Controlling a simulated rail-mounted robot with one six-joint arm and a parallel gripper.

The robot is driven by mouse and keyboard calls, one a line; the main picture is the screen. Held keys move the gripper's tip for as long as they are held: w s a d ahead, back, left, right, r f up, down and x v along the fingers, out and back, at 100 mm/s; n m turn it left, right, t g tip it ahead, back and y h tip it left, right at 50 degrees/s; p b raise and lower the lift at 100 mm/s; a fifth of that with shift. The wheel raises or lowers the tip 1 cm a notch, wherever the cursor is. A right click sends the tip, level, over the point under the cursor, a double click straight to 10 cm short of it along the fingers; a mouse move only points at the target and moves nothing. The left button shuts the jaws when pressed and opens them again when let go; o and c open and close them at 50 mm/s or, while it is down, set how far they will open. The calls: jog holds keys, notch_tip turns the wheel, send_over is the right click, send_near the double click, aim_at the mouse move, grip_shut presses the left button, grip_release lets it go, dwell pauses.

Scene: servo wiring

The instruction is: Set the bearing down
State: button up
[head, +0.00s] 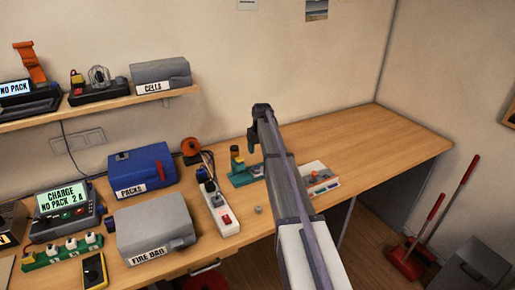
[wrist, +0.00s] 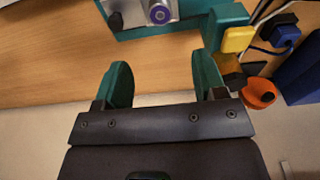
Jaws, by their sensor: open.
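My gripper (wrist: 163,82) is open, with nothing between its two teal fingers in the wrist view. In the head view my gripper (head: 258,130) is raised above the bench near the wall. A small round part with a purple ring (wrist: 160,14), which may be the bearing, sits on a grey metal block at the top of the wrist view, beyond the fingertips and apart from them. The block is on a teal fixture (wrist: 228,15), also partly visible in the head view (head: 243,177). My arm hides part of the fixture there.
A white power strip (head: 220,208) and a small grey piece (head: 258,209) lie left of my arm. A blue packs box (head: 142,170) and grey fire bag box (head: 153,232) stand left. The bench's right end is clear.

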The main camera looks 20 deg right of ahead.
jog(key=shift+f, duration=0.15)
jog(key=s+a, duration=0.8)
jog(key=s, duration=0.4)
jog(key=s+a+g, duration=0.1)
jog(key=s+a, duration=0.7)
jog(key=s, duration=0.5)
jog(key=s+a, duration=0.8)
jog(key=s, duration=0.5)
jog(key=shift+s+a+g, duration=0.2)
jog(key=shift+a+g, duration=0.2)
jog(key=shift+f, duration=0.15)
